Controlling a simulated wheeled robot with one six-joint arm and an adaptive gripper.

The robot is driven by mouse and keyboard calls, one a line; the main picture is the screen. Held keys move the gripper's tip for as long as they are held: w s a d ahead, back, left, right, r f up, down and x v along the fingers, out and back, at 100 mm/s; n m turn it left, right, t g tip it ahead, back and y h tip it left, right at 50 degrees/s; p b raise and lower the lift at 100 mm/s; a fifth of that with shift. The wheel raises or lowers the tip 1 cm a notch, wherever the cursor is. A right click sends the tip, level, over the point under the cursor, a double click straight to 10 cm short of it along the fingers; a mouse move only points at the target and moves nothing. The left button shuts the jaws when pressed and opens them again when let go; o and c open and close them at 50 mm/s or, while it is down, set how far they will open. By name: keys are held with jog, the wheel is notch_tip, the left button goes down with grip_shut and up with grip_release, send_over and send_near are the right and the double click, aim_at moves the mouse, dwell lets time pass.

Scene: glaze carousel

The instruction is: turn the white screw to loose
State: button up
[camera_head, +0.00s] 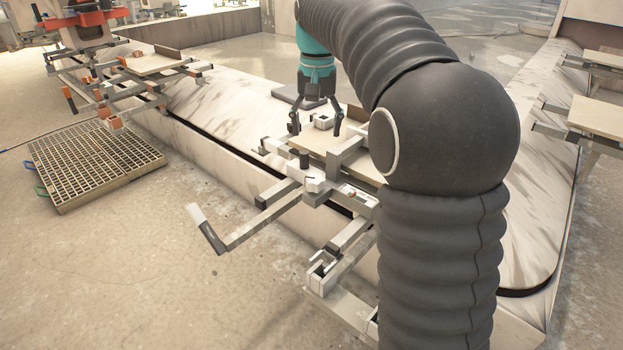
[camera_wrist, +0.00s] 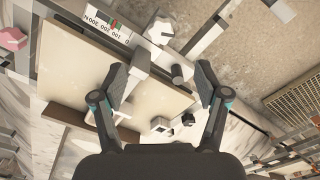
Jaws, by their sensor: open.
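The white screw, seen as a pale lobed knob (camera_head: 314,185), sits on the metal clamp frame at the near edge of the board in the head view. In the wrist view the white knob (camera_wrist: 160,31) is near the top, beyond my fingertips. My gripper (camera_head: 315,130) is open and hangs above the board, behind the knob in the head view. In the wrist view my gripper (camera_wrist: 168,82) has its fingers spread, with nothing held between them. The knob is apart from both fingers. Its setting, tight or loose, cannot be told.
A scale strip (camera_wrist: 108,26) with a red and green mark lies beside the knob. A dark post (camera_head: 304,158) and a pale board (camera_head: 366,172) are under my gripper. A bent lever (camera_head: 208,228) juts out in front. A floor grating (camera_head: 92,165) is at left.

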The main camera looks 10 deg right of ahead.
aim_at(315, 179)
jog(key=f+b, duration=0.1)
jog(key=f, duration=0.3)
jog(key=f+b, duration=0.1)
jog(key=f, duration=0.4)
jog(key=w+f+b, duration=0.1)
jog(key=f, duration=0.4)
jog(key=shift+f, duration=0.15)
jog(key=c, duration=1.2)
jog(key=shift+o, duration=0.2)
jog(key=shift+n, duration=0.3)
